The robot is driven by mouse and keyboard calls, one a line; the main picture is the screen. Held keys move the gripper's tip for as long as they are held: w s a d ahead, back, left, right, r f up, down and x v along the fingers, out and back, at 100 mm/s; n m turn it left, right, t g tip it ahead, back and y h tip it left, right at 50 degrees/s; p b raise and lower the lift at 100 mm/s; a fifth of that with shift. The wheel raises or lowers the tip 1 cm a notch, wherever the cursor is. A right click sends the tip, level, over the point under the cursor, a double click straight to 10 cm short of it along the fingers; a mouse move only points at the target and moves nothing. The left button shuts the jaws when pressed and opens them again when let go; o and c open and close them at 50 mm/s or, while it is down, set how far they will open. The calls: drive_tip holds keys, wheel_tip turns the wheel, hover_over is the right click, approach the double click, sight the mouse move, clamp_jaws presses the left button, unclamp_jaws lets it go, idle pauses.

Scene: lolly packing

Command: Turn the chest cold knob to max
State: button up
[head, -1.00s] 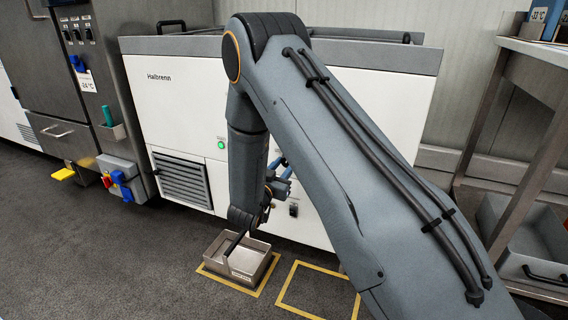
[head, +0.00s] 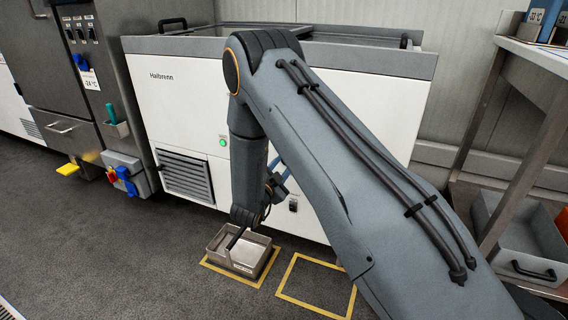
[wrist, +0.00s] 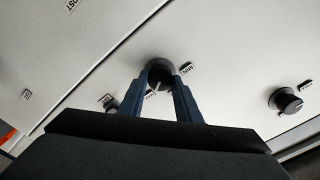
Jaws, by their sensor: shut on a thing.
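A dark round knob (wrist: 159,69) with a pale pointer mark sits on a white panel, at upper middle in the wrist view. Small tilted labels stand around it; one beside its right side seems to read MIN (wrist: 186,68). My gripper (wrist: 160,84) has its two blue fingers shut on this knob, one on each side. In the head view the white chest (head: 190,105) marked Halbrenn stands behind my arm. My arm hides much of its lower front, and the knob cannot be made out there.
A second dark knob (wrist: 285,100) is at right in the wrist view. A metal tray (head: 238,262) sits on the floor inside a yellow outline, below my wrist. An empty yellow outline (head: 316,257) lies beside it. A steel table (head: 540,62) stands at right.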

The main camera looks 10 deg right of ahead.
idle(0.3)
drive_tip(key=o, duration=1.1)
drive_tip(key=shift+a, duration=0.1)
drive_tip(key=shift+c, duration=0.2)
drive_tip(key=p+v, duration=0.2)
drive_tip(key=v, duration=0.6)
drive_tip(key=shift+w, duration=0.1)
